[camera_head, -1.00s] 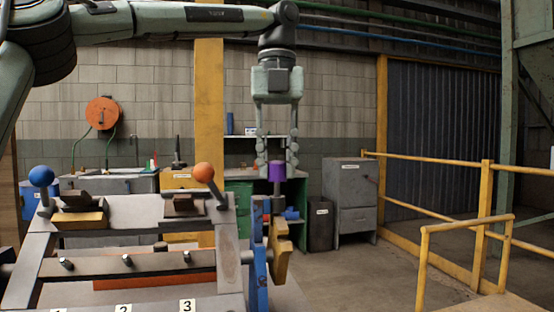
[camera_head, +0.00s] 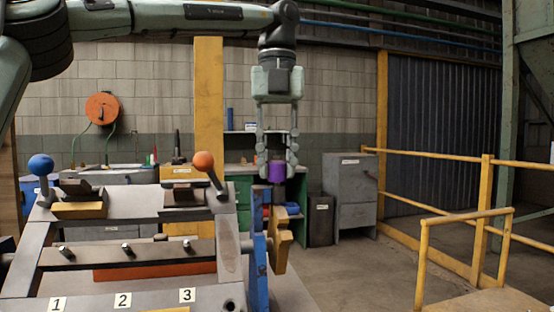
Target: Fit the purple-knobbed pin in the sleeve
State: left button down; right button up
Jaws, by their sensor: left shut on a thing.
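The purple knob (camera_head: 276,172) of the pin is between the fingertips of my left gripper (camera_head: 277,165), which points straight down and is shut on it. Just below the knob, a short dark grey part (camera_head: 277,195) shows above a yellow block (camera_head: 280,240) at the right end of the bench fixture. I cannot tell where the pin's shaft ends and the sleeve begins, nor how deep the pin sits. A blue bracket (camera_head: 259,275) stands beside the yellow block. My right gripper is not in view.
The grey fixture (camera_head: 230,250) carries levers with an orange ball (camera_head: 203,161) and a blue ball (camera_head: 41,165), left of my gripper. Yellow railings (camera_head: 470,216) stand at right. The floor between fixture and railings is clear.

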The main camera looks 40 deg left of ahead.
pick_arm(q)
jog(key=shift+f, duration=0.35)
jog(key=c, duration=1.2)
grip_release()
jog(key=shift+o, duration=0.2)
